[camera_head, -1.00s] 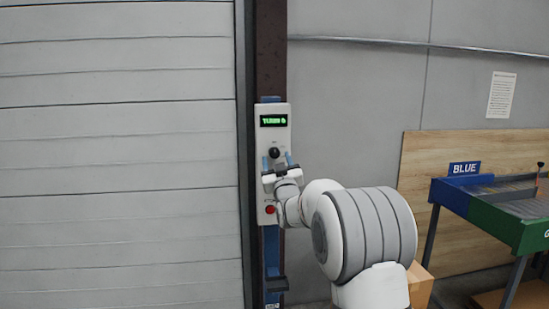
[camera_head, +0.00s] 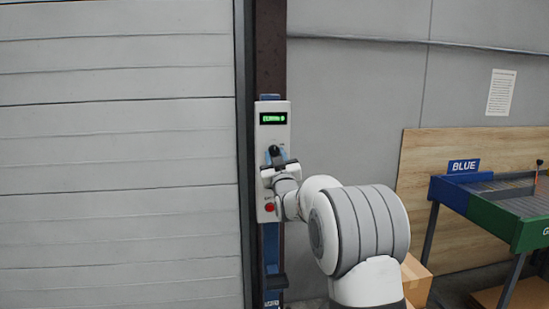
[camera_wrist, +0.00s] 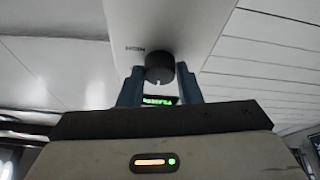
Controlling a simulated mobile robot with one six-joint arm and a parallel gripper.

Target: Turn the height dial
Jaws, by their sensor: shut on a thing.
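A pale control panel (camera_head: 265,185) is fixed to the dark post in the head view. A black round dial (camera_head: 273,150) sits on its upper half, and it also shows in the wrist view (camera_wrist: 160,66). My gripper (camera_head: 275,156) is up against the panel at the dial. In the wrist view its two blue fingers (camera_wrist: 160,76) stand on either side of the dial and are shut on it. The fingers hide part of the dial in the head view. Above the dial is a display (camera_head: 273,118) with green text too small to read surely.
A red button (camera_head: 269,207) is on the panel below my gripper. A ribbed grey shutter (camera_head: 120,150) fills the left. At right stand a blue and green table (camera_head: 485,205), a wooden board (camera_head: 425,165) and a cardboard box (camera_head: 416,282).

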